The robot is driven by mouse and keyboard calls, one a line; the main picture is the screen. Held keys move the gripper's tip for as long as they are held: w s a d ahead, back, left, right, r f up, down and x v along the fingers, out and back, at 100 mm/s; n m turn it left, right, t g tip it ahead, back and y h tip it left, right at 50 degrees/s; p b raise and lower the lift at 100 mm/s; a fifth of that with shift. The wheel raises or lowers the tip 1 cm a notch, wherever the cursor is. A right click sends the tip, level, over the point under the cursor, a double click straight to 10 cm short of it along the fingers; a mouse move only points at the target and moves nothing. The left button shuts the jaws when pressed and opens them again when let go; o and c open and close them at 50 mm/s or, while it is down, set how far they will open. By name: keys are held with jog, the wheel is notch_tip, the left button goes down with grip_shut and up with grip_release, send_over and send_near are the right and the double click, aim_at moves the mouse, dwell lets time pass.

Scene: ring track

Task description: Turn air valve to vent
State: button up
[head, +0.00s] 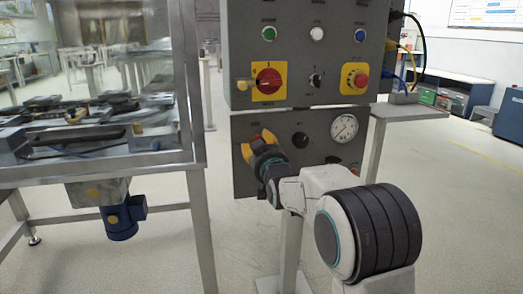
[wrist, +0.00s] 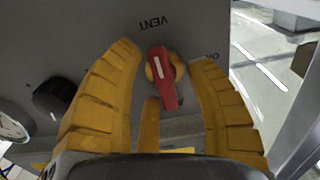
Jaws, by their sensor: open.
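The air valve has a red handle (wrist: 167,90) with a white stripe, on a round brass-coloured body (wrist: 153,71), on a grey panel. The handle lies nearly up-down in the wrist view, leaning slightly. An upside-down VENT label (wrist: 155,22) is above it, and an ON label (wrist: 212,57) is to its right. My gripper (wrist: 166,58) is open, with one yellow finger on each side of the handle and visible gaps to both. In the head view my gripper (head: 258,144) is at the lower panel and mostly hides the valve.
A black knob (wrist: 54,97) and a gauge (head: 344,128) are beside the valve. Above are a red rotary switch (head: 269,79), a red emergency button (head: 360,80) and several coloured buttons. A metal-framed machine (head: 196,120) stands at left.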

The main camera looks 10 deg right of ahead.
jog(key=s, duration=1.2)
dwell(0.3)
